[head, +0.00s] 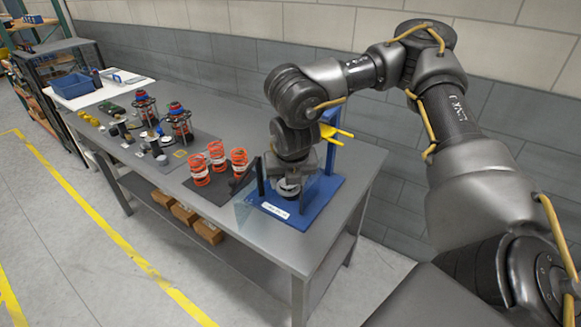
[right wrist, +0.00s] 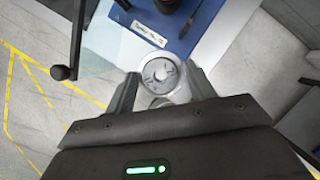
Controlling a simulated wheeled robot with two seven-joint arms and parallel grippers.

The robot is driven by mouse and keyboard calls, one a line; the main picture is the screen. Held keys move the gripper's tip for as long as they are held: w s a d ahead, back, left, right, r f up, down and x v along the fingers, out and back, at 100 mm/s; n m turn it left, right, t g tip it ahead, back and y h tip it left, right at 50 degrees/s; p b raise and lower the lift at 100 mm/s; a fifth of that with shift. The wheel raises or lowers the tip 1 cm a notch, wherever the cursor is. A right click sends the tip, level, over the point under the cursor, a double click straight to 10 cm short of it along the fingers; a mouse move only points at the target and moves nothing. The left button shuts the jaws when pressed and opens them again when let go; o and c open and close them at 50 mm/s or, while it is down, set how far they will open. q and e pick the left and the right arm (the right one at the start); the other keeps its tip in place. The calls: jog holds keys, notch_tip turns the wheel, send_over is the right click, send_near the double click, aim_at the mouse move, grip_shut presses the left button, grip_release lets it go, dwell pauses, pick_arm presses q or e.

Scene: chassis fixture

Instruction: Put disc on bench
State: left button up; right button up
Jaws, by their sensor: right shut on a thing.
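My right gripper (head: 287,189) hangs from above over the blue fixture plate (head: 322,197) at the near right end of the grey bench (head: 230,115). It is shut on a round silver-grey disc (right wrist: 160,76), held between the two fingers in the right wrist view. The disc also shows under the gripper in the head view (head: 289,185). Whether the disc touches anything below is hard to tell. In the right wrist view it is beside the labelled edge of the blue plate (right wrist: 190,30). My left gripper is not in view.
Orange springs (head: 218,155) stand on a dark mat left of the fixture. Spring assemblies (head: 180,122) and small parts stand farther back. A black lever (head: 243,175), yellow handles (head: 335,131) and a clear panel (right wrist: 105,65) are close to the gripper. Bare bench top lies behind the springs.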

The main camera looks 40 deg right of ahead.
jog(key=s+a+f+m+g+y, duration=0.1)
jog(key=s+a+f+m+g, duration=0.3)
jog(key=f+m, duration=0.5)
jog(key=s+a+f+m+g+y, duration=0.1)
jog(key=s+a+f+m+g, duration=0.3)
jog(key=m, duration=1.7)
jog(key=s+a+f, duration=0.4)
jog(key=a+f, duration=0.1)
jog(key=f, duration=0.1)
jog(key=shift+s+f+g, duration=0.2)
jog(key=shift+s+g, duration=0.1)
jog(key=shift+s, duration=0.1)
